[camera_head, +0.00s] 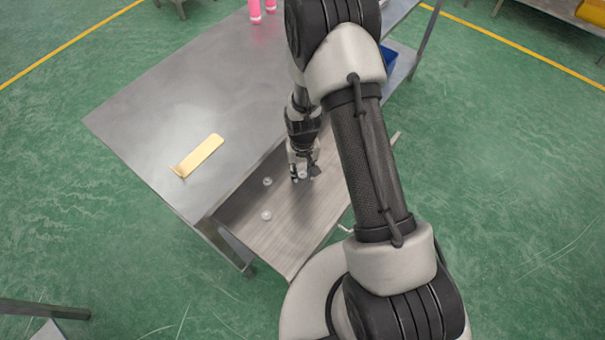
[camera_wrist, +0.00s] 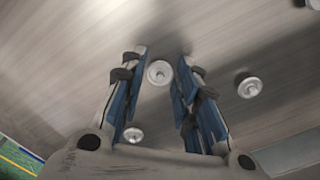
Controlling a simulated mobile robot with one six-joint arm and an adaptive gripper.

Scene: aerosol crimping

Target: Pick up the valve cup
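Several small round silvery valve cups lie in an open drawer with a wood-grained floor. In the wrist view, one valve cup (camera_wrist: 159,73) shows between my two blue-padded fingertips, with small gaps at its sides. Others lie to the right (camera_wrist: 249,87), at the lower left (camera_wrist: 133,134) and at the upper right edge (camera_wrist: 314,4). My gripper (camera_wrist: 163,57) is open and points down into the drawer. In the head view, my gripper (camera_head: 303,177) is low over the drawer, and two valve cups lie to its left (camera_head: 267,181) and lower left (camera_head: 266,215).
The drawer (camera_head: 285,240) sticks out from a grey metal table (camera_head: 180,110); its walls surround my gripper. A yellow piece (camera_head: 200,155) lies on the table. Pink cans (camera_head: 255,12) stand at the back. A blue bin (camera_head: 389,58) sits at the table's right. The table's left part is clear.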

